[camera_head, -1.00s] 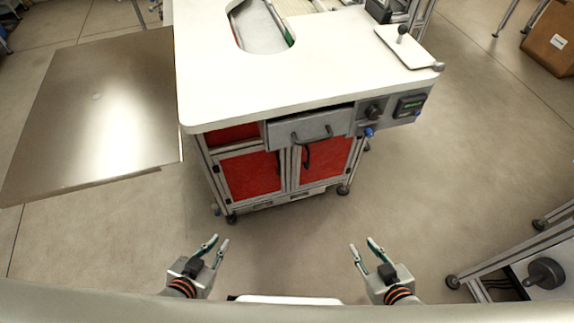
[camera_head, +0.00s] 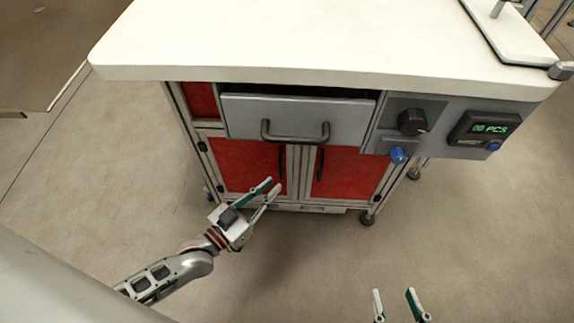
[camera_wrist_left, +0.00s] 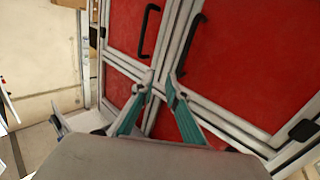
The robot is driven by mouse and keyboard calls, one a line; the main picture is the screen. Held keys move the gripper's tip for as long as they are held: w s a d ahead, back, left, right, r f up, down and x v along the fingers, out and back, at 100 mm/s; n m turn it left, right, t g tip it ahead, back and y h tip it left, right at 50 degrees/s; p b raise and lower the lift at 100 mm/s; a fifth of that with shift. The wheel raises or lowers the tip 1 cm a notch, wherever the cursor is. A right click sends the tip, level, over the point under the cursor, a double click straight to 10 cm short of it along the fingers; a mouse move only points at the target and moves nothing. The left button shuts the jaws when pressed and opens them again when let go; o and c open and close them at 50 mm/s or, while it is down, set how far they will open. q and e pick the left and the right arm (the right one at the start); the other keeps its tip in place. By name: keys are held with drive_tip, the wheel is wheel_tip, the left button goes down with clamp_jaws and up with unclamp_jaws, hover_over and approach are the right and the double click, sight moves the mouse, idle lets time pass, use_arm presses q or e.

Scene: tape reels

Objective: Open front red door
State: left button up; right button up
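Two red front doors hang side by side on the cart, both closed: the left red door (camera_head: 243,160) and the right red door (camera_head: 352,174). A black handle (camera_head: 281,161) is on the left door's inner edge and another (camera_head: 320,165) on the right door's. My left gripper (camera_head: 270,188) is open and empty, in front of the left door's lower right part. In the left wrist view its fingers (camera_wrist_left: 160,85) point at the frame between the doors, below the left handle (camera_wrist_left: 149,30) and right handle (camera_wrist_left: 191,42). My right gripper (camera_head: 396,299) is open and empty, low in view.
Above the doors is a grey drawer (camera_head: 297,120) with a bar handle (camera_head: 295,133). The white worktop (camera_head: 300,45) overhangs them. A control panel with a knob (camera_head: 412,122) and counter display (camera_head: 483,128) sits at the right. The floor around the cart is free.

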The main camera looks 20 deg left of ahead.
sight(281, 178)
use_arm(q)
drive_tip(key=shift+t+y, duration=0.3)
drive_tip(key=shift+y, duration=0.2)
drive_tip(key=w+f, duration=0.1)
drive_tip(key=w, duration=0.2)
drive_tip(key=w+f+b, duration=0.1)
drive_tip(key=w, duration=0.2)
drive_tip(key=w+f, duration=0.2)
drive_tip(key=w, duration=0.1)
drive_tip(key=shift+w+a+b, duration=0.1)
drive_tip(key=shift+a+b, duration=0.2)
drive_tip(key=shift+b, duration=0.1)
drive_tip(key=shift+w+d, duration=0.1)
drive_tip(key=shift+w, duration=0.2)
use_arm(e)
drive_tip(key=shift+s+a+f+m, duration=0.25)
drive_tip(key=shift+s+a+m, duration=0.05)
drive_tip(key=shift+a, duration=0.05)
use_arm(q)
clamp_jaws()
drive_tip(key=shift+s, duration=0.1)
